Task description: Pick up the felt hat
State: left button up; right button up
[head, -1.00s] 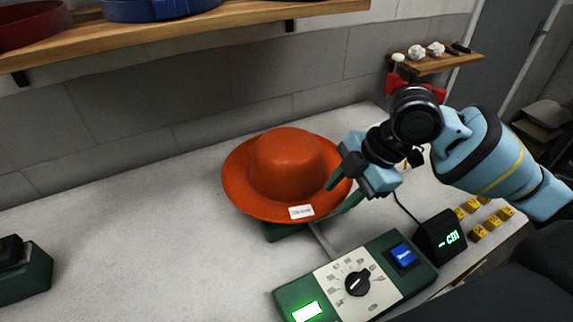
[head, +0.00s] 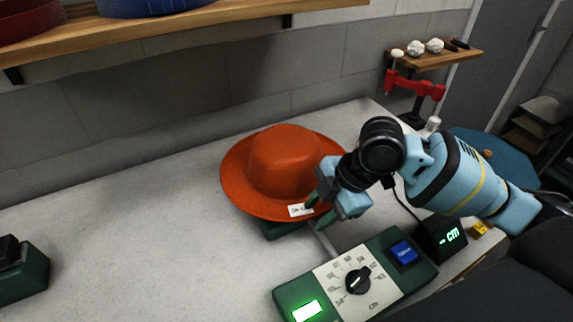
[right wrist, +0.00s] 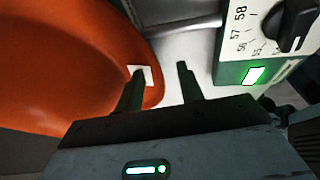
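The orange felt hat (head: 285,160) rests upright on a low green stand (head: 283,229) on the worktop, with a small white label (head: 300,210) on its front brim. In the right wrist view the hat (right wrist: 60,60) fills the left side. My right gripper (head: 322,208) is at the front right of the brim, fingers pointing down and left. In the right wrist view the fingers (right wrist: 160,70) are apart, with the brim's edge between them; one finger overlaps the label. I cannot tell whether either finger touches the felt. My left gripper is out of view.
A green control box (head: 355,281) with a dial stands in front of the hat, close to my right gripper. A small black display (head: 443,237) is to its right. A wooden shelf (head: 180,32) hangs above.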

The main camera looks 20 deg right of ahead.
grip_shut()
jog(key=shift+r, duration=0.1)
dwell(0.3)
